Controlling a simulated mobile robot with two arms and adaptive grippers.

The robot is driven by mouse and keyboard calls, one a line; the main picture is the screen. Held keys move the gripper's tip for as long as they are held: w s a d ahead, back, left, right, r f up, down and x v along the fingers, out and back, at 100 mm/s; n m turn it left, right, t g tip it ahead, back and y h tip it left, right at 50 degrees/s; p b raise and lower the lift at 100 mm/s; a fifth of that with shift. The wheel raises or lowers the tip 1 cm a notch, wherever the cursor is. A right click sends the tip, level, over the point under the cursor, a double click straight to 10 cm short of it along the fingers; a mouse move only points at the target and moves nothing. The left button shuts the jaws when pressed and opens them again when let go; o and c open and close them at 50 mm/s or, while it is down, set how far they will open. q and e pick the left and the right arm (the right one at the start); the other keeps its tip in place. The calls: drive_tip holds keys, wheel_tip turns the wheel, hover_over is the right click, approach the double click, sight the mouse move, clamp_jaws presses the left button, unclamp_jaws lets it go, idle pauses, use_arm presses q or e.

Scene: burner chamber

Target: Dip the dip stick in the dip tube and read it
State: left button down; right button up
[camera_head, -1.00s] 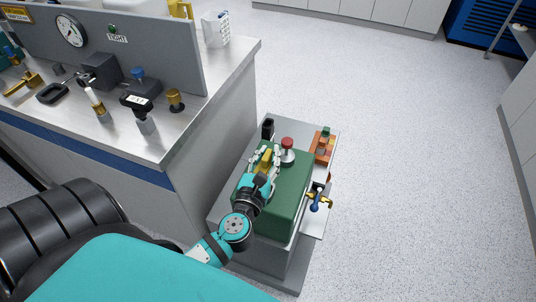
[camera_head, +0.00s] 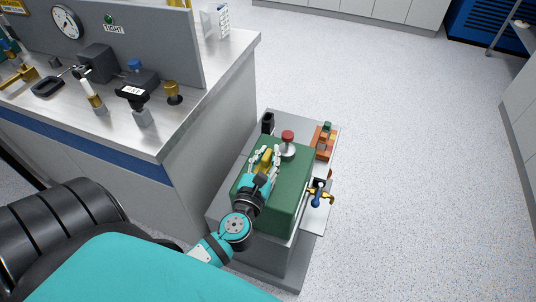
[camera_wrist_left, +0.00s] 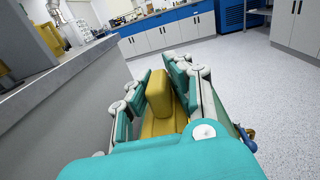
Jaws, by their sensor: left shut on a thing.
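A yellow handle (camera_head: 265,160) shows between the fingers of my left gripper (camera_head: 262,165), over the green box (camera_head: 284,212). It looks like the dip stick's grip, but no stick shows below it. In the left wrist view, the fingers of my left gripper (camera_wrist_left: 158,98) stand on both sides of the yellow handle (camera_wrist_left: 159,93), shut on it. The dip tube cannot be made out; the hand hides the box top under it. My right gripper is not in view.
A red-topped knob (camera_head: 288,139) stands on the box close beyond the hand. A brass tap with a blue lever (camera_head: 317,195) sticks out at the box's right. The steel bench (camera_head: 205,100) stands close on the left. Floor on the right is clear.

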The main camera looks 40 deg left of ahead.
sight(268, 169)
use_arm(q)
drive_tip(key=shift+f+b, duration=2.4)
drive_tip(key=shift+f, duration=0.35)
drive_tip(key=c, duration=1.2)
unclamp_jaws()
drive_tip(key=shift+s, duration=0.15)
drive_tip(key=v, duration=1.1)
drive_tip(key=shift+s+d, duration=0.15)
drive_tip(key=shift+s, duration=0.25)
